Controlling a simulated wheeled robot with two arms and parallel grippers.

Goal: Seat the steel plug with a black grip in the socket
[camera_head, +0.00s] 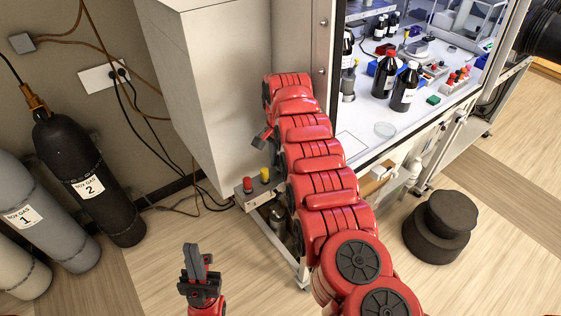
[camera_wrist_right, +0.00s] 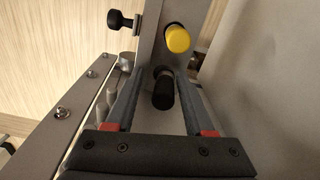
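A dark cylinder with a black end, likely the black grip (camera_wrist_right: 163,92) of the plug, stands in a grey holder beside a yellow-capped one in the right wrist view. My right gripper (camera_wrist_right: 160,78) is open, its two fingers on either side of the black grip with a visible gap. In the head view my right arm hides the black grip and most of that gripper. No steel of the plug shows clearly. I cannot make out the socket. My left gripper (camera_head: 196,262) is low at the bottom left of the head view, empty, its fingers together.
The grey holder (camera_head: 243,197) also bears a red cap (camera_head: 248,185) and a yellow cap (camera_head: 265,174). A white cabinet wall (camera_head: 215,90) stands close behind it. Gas cylinders (camera_head: 90,190) stand at the left. Bottles (camera_head: 404,90) stand on the bench at the right.

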